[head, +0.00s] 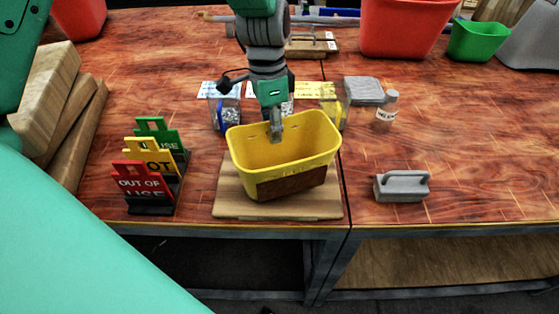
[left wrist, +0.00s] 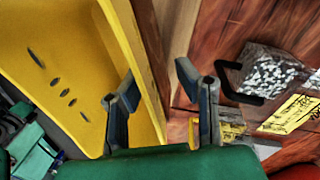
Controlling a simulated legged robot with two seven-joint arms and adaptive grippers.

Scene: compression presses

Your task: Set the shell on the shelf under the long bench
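The yellow open-topped shell (head: 290,150), with a brown label on its near side, stands on a wooden board (head: 230,205) on the bench top (head: 450,140). My left gripper (head: 274,128) is at the shell's far rim. In the left wrist view my left gripper (left wrist: 162,105) is open, one finger on each side of the yellow wall (left wrist: 75,70), with a gap beside the wall. My right gripper is in neither view. A wooden shelf (head: 440,262) shows under the right-hand bench; the space under the left-hand one is dark.
Stacked signs (head: 150,175) and wooden blocks (head: 65,110) stand left of the shell. A grey handled block (head: 401,187) and a small bottle (head: 386,110) are right of it. Clear boxes (head: 224,108) stand behind it. Red (head: 405,28) and green bins (head: 482,40) are farther back.

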